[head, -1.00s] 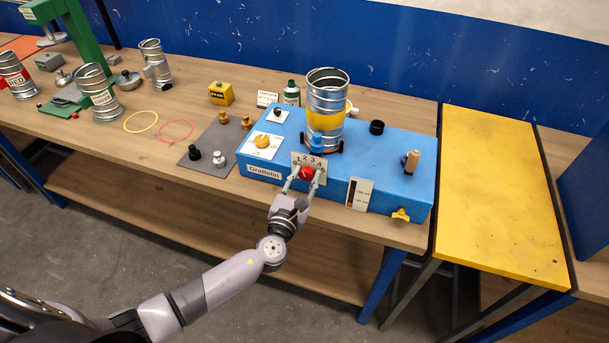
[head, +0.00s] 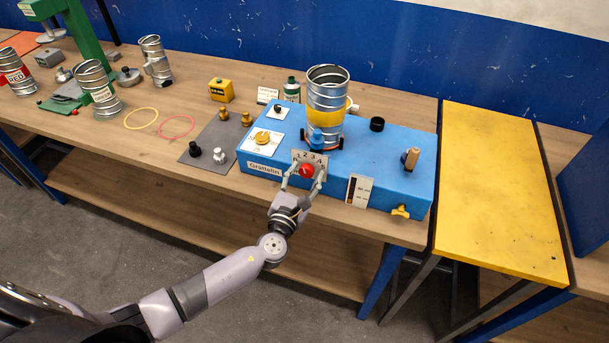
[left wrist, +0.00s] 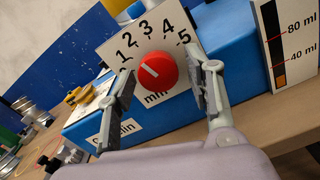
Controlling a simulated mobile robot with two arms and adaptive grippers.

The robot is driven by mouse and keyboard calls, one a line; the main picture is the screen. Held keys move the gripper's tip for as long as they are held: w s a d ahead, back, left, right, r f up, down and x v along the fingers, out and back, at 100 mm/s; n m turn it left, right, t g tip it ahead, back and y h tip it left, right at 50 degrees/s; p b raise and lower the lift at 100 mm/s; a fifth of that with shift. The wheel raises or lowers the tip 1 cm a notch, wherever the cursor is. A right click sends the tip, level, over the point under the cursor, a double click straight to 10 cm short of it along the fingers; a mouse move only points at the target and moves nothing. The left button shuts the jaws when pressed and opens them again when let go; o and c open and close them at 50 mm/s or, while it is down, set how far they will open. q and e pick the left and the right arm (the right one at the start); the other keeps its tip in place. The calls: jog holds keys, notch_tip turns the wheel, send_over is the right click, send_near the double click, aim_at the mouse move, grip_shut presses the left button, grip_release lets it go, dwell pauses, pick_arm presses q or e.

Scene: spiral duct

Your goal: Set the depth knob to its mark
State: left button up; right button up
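A red round knob (head: 307,171) with a white pointer line is on the front of a blue machine (head: 375,157). It also shows in the left wrist view (left wrist: 160,76), on a white dial plate numbered up to 5, its pointer tilted up and left, near the 1–2 side. The unit text below is partly hidden. My left gripper (head: 305,175) is at this dial. In the left wrist view its fingers (left wrist: 170,80) stand apart on either side of the knob, with gaps visible. A yellow knob (head: 262,138) sits on a white plate on the machine's top left. My right gripper is not in view.
A metal duct can (head: 327,85) with a yellow band stands on the machine. A gauge plate (head: 359,190) and yellow tap (head: 400,212) are right of the dial. A grey mat (head: 215,145) with small knobs lies left. A yellow table (head: 500,190) is clear.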

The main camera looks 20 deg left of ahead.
pick_arm(q)
jog(key=shift+o, duration=0.3)
jog(key=shift+r, duration=0.1)
jog(key=s, duration=1.2)
jog(key=shift+a, duration=0.2)
jog(key=s+a+f+n+g+y+b, duration=0.15)
jog(key=s+a+f+n+g, duration=0.35)
jog(key=f, duration=0.7)
jog(key=s+a+f+n+g+b, duration=0.15)
jog(key=f+n, duration=0.45)
jog(key=f, duration=0.6)
jog(key=s+a+f+n+g+y+b, duration=0.15)
jog(key=s+a+f+n+g, duration=0.35)
jog(key=f, duration=0.7)
jog(key=s+d+f+n+g+h+b, duration=0.1)
jog(key=s+d+f+n+g+b, duration=0.1)
jog(key=s+f+n, duration=0.8)
jog(key=s+d+f+n+g+h+b, duration=0.1)
jog(key=s+d+f+n+g+b, duration=0.2)
jog(key=s+f+n, duration=0.7)
jog(key=s+n, duration=0.1)
jog(key=s, duration=0.7)
jog(key=shift+d+n, duration=0.3)
jog(key=shift+n, duration=0.1)
